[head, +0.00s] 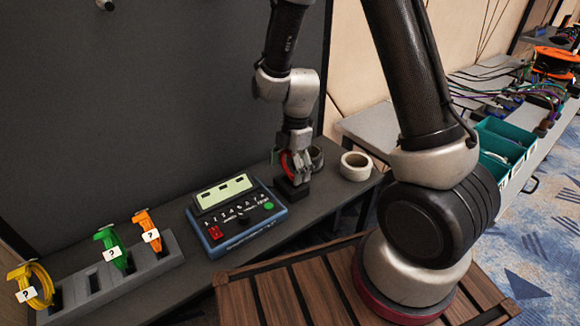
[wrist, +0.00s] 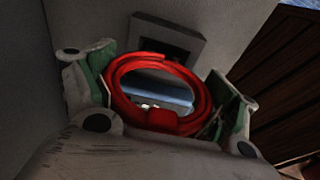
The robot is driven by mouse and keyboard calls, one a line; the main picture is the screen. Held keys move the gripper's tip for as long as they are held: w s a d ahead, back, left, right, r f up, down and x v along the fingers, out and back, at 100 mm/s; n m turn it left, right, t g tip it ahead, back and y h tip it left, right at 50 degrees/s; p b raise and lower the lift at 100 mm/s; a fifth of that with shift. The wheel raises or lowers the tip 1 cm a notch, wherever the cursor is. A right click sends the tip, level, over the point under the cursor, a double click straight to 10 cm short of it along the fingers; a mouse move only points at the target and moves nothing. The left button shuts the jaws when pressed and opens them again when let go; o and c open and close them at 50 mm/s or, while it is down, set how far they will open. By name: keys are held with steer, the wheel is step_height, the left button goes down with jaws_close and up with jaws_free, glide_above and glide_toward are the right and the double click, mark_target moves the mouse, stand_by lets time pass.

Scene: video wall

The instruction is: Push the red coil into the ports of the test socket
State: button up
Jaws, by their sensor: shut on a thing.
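The red coil (head: 285,161) is held in my gripper (head: 297,168) above the dark shelf. In the wrist view the red coil (wrist: 206,100) is a ring between the two green-padded fingers of my gripper (wrist: 160,98), with a thicker red part at its near side. A small black block (head: 291,189), which looks like the test socket, sits right below the gripper. In the wrist view a grey block with a dark recess (wrist: 168,42), likely the same socket, lies just beyond the coil. Whether the coil touches it or has entered its ports is hidden.
A blue tester (head: 238,218) with screens and buttons stands left of the gripper. A grey rack (head: 115,292) holds yellow, green and orange coils tagged "?". A dark wall (head: 150,100) rises behind the shelf.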

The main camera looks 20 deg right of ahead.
steer(key=o, duration=0.9)
steer(key=r, duration=0.4)
steer(key=d+r, duration=0.1)
steer(key=r, duration=0.7)
steer(key=shift+w+d, duration=0.2)
